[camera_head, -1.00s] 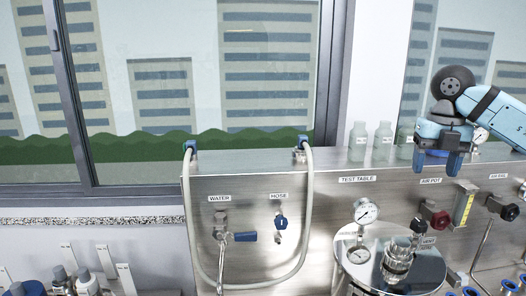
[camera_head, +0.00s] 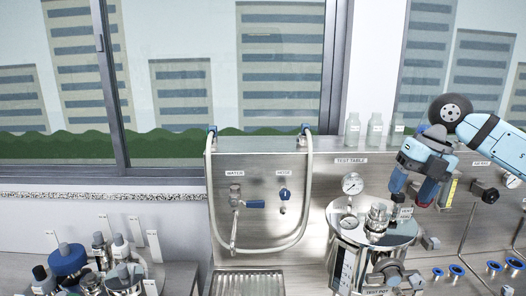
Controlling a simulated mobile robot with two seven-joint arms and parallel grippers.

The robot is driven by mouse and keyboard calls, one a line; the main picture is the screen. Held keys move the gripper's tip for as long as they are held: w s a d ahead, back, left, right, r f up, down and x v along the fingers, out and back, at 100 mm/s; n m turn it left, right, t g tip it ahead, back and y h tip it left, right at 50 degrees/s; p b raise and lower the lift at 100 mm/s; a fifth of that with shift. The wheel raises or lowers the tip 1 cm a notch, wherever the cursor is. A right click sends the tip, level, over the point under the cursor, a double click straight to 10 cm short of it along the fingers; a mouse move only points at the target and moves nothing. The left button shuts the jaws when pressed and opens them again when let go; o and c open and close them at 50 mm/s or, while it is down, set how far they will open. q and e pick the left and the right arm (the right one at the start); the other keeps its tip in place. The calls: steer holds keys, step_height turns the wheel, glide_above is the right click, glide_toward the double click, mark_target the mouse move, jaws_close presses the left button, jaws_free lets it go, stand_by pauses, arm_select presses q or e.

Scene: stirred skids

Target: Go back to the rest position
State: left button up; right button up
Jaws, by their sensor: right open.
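My right gripper (camera_head: 412,192) comes in from the right on its light-blue arm. Its fingers point down, apart and empty, in front of the steel panel, above and a little right of the pressure pot. The steel pot (camera_head: 375,237) stands below it with fittings on its lid. A round gauge (camera_head: 352,183) is left of the gripper. My left gripper is not in view.
The steel panel (camera_head: 330,200) carries a water tap (camera_head: 236,200), a hose valve (camera_head: 285,195) and a looped hose (camera_head: 209,190). Several glass bottles (camera_head: 375,130) stand on its top ledge. Several capped bottles (camera_head: 68,262) stand at lower left. A drain grate (camera_head: 248,283) lies below the tap.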

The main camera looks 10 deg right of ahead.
steer(key=a+f+n+y, duration=0.2)
steer(key=a+f+y, duration=0.25)
steer(key=a, duration=0.65)
steer(key=s+a+r+m+t+y, duration=0.1)
steer(key=s+a+m+t+y, duration=0.1)
steer(key=a+y, duration=0.45)
steer(key=s+a+r+m+t+y, duration=0.1)
steer(key=s+a+m+t+y, duration=0.15)
steer(key=a+y, duration=0.45)
steer(key=s+d+f+m+t+h, duration=0.1)
steer(key=d+f+m+t+h, duration=0.45)
steer(key=f+m+h, duration=0.55)
steer(key=s+d+f+m+t+h, duration=0.1)
steer(key=d+f+m+t+h, duration=0.4)
steer(key=m+h, duration=0.7)
steer(key=s+d+f+m+g+y, duration=0.1)
steer(key=s+f+m+g, duration=0.2)
steer(key=s+f+g, duration=0.5)
steer(key=s+d+f+m+g+y, duration=0.1)
steer(key=s+d+f+m+g, duration=0.2)
steer(key=s+f, duration=0.95)
steer(key=w+a+f+n+t+y, duration=0.1)
steer(key=w+a+f+t, duration=0.3)
steer(key=f, duration=0.6)
steer(key=a+t+y, duration=0.1)
steer(key=a+t, duration=0.1)
steer(key=a, duration=0.1)
steer(key=shift+a+f+y, duration=0.15)
steer(key=shift+a+y, duration=0.2)
steer(key=shift+y, duration=0.05)
